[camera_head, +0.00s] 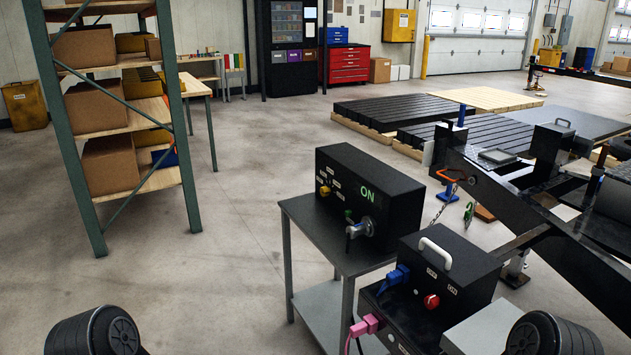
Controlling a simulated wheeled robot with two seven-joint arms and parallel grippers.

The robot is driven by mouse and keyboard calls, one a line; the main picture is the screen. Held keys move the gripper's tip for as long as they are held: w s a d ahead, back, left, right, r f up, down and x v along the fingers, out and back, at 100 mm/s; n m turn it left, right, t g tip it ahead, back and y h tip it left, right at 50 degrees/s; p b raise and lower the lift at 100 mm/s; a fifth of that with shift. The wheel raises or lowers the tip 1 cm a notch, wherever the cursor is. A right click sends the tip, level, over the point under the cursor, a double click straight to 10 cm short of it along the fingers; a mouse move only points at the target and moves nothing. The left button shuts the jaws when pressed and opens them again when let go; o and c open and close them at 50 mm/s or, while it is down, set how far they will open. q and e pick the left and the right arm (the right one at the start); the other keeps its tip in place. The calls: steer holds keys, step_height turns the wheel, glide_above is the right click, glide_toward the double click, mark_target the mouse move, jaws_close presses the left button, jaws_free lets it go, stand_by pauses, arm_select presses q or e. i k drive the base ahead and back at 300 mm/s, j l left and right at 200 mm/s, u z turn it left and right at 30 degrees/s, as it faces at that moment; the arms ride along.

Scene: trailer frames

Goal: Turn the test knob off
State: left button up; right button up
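A black control box (390,203) stands on a grey metal cart. A second black box (470,277) with a white handle sits in front, with a red knob (431,301) and a blue plug (394,279). Neither of my grippers is in view; only dark rounded parts of my arms show at the bottom corners.
The cart (340,258) stands left of a black trailer frame (510,190). A pink plug (366,325) with a cable is low at the front. A shelf rack (65,150) with cardboard boxes stands at left. The floor (230,240) between rack and cart is clear.

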mark_target(325, 191)
steer(key=i, duration=0.1)
steer(key=i+j+z, duration=0.1)
steer(key=z, duration=0.45)
steer(key=i+j+z, duration=0.25)
steer(key=j, duration=0.3)
steer(key=j+z, duration=0.2)
steer(key=j, duration=0.4)
steer(key=j+z, duration=0.25)
steer(key=j, duration=0.35)
steer(key=i+j, duration=0.1)
steer(key=j, duration=0.55)
steer(key=i+j, duration=0.1)
steer(key=j, duration=0.6)
